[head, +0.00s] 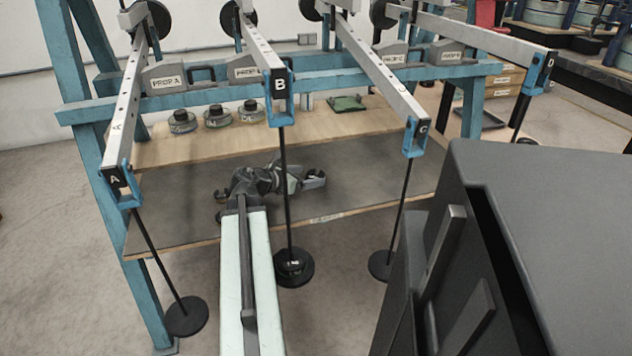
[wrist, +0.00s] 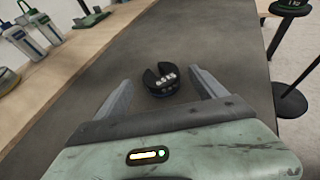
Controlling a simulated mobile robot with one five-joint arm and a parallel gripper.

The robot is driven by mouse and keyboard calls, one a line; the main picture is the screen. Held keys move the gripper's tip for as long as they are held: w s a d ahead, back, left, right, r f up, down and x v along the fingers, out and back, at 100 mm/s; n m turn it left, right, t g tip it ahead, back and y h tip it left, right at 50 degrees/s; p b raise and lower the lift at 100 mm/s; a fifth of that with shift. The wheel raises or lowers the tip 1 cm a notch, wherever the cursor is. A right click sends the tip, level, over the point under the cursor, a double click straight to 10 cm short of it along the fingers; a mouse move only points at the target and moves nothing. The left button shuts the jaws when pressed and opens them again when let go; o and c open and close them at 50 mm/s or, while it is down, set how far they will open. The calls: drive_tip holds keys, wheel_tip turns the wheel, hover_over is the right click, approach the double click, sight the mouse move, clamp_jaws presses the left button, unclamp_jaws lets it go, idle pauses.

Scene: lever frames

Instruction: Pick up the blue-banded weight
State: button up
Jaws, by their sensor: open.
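A dark round slotted weight (wrist: 160,79) with pale markings on top lies on the grey table top in the wrist view. Its slot faces away from my gripper, and its side looks faintly bluish, so I cannot be sure of the blue band. My gripper (wrist: 162,88) is open, with one finger on each side of the weight. The weight sits between the fingers without visible contact. In the head view my gripper (head: 314,179) is low over the lower grey shelf, and I cannot make out the weight there.
Several weights, including one (head: 182,121), stand on the wooden shelf (head: 340,125) behind. Lever hangers with discs, including one marked disc (head: 293,266), hang in front of the shelf edge. Bottles (wrist: 25,40) stand at the left in the wrist view.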

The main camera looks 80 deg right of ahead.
sight(311, 176)
drive_tip(key=x, duration=0.2)
drive_tip(key=shift+s+d+f, duration=0.1)
drive_tip(key=shift+d+f, duration=0.05)
drive_tip(key=shift+f, duration=0.05)
drive_tip(key=shift+r, duration=0.1)
clamp_jaws()
wheel_tip(311, 176, up, 13)
drive_tip(key=p, duration=1.3)
